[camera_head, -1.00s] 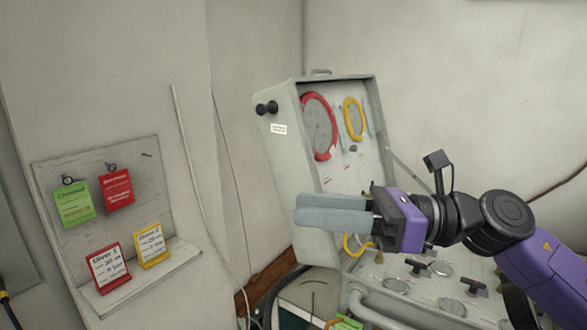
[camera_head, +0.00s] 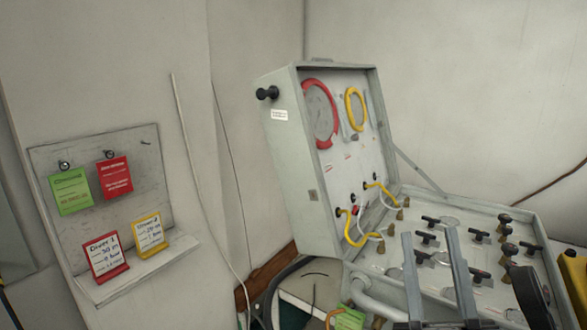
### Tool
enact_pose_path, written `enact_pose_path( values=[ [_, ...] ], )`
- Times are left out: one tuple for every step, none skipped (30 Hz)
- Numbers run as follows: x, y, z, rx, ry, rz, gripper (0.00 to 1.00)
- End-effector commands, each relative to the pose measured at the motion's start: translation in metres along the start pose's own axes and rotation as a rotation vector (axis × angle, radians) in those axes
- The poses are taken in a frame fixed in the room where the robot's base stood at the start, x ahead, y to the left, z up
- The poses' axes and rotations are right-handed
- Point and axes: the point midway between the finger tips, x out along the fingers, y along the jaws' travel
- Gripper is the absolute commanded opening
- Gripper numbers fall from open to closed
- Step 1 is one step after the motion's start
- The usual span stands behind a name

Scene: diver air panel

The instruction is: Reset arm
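My gripper (camera_head: 428,236) shows at the bottom right, with two long grey fingers pointing up the picture. Black valve handles (camera_head: 427,238) and brass fittings stand on that panel, some hidden behind the fingers. The raised lid holds a red-ringed gauge (camera_head: 335,115) and a yellow-ringed gauge (camera_head: 349,110), with yellow hoses (camera_head: 352,241) below.
A grey board with a ledge (camera_head: 110,289) at the left holds green (camera_head: 69,192) and red (camera_head: 116,177) hanging tags and two framed cards, red (camera_head: 105,258) and yellow (camera_head: 150,236). A yellow object (camera_head: 574,276) is at the right edge. The wall space above is clear.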

Motion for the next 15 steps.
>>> enact_pose_path(
  values=[
    [-0.024, 0.0, 0.01, 0.058, -0.069, 0.015, 0.34],
    [-0.035, 0.001, 0.014, 0.087, -0.105, 0.024, 0.34],
    [-0.051, 0.001, 0.02, 0.128, -0.153, 0.035, 0.34],
    [-0.063, 0.002, 0.024, 0.155, -0.189, 0.043, 0.34],
    [-0.076, 0.002, 0.028, 0.183, -0.225, 0.05, 0.34],
    [-0.093, 0.002, 0.032, 0.217, -0.273, 0.059, 0.34],
    [-0.106, 0.002, 0.035, 0.24, -0.309, 0.065, 0.34],
    [-0.119, 0.002, 0.038, 0.265, -0.343, 0.071, 0.34],
    [-0.137, 0.002, 0.041, 0.292, -0.391, 0.077, 0.34],
    [-0.15, 0.002, 0.042, 0.313, -0.426, 0.082, 0.34],
    [-0.163, 0.002, 0.043, 0.331, -0.46, 0.085, 0.34],
    [-0.182, 0.002, 0.045, 0.352, -0.507, 0.089, 0.34],
    [-0.195, 0.002, 0.045, 0.369, -0.541, 0.09, 0.34],
    [-0.208, 0.003, 0.045, 0.382, -0.574, 0.092, 0.34],
    [-0.226, 0.003, 0.045, 0.397, -0.619, 0.091, 0.34]
  ],
)
